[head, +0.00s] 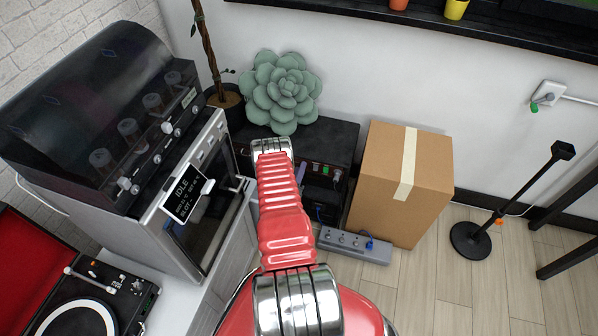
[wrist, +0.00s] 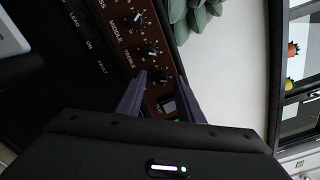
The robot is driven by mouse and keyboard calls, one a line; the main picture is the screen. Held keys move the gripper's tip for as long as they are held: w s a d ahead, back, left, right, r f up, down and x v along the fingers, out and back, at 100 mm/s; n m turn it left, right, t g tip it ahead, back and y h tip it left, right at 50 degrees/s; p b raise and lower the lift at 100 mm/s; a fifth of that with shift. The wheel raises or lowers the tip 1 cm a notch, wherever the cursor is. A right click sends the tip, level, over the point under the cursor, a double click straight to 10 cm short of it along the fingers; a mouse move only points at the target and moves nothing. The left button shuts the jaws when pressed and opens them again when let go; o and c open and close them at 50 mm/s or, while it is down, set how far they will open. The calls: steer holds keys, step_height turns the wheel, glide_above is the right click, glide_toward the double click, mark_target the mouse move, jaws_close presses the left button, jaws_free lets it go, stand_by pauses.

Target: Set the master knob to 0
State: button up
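A brown-red amplifier control panel (wrist: 122,40) shows in the wrist view, with small black knobs in a slanting row. The lowest visible knob (wrist: 162,77) lies between the fingertips of my gripper (wrist: 162,75); its label is hidden, so I cannot read whether it is the master. Two more knobs, an upper one (wrist: 135,19) and a middle one (wrist: 148,50), sit above it by printed labels that seem to read MIDDLE and TREBLE. The fingers are apart, one on each side of the lowest knob; contact is unclear. In the head view my arm hides the gripper and panel.
A black cabinet (head: 330,137) stands behind my arm, with a green succulent (head: 284,88) above it. A cardboard box (head: 390,200) and a power strip (head: 352,246) are at the right. A machine with a dark cover (head: 95,100) and a turntable (head: 75,315) are at the left.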

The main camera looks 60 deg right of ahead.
steer(key=shift+c, duration=0.3)
jaws_close()
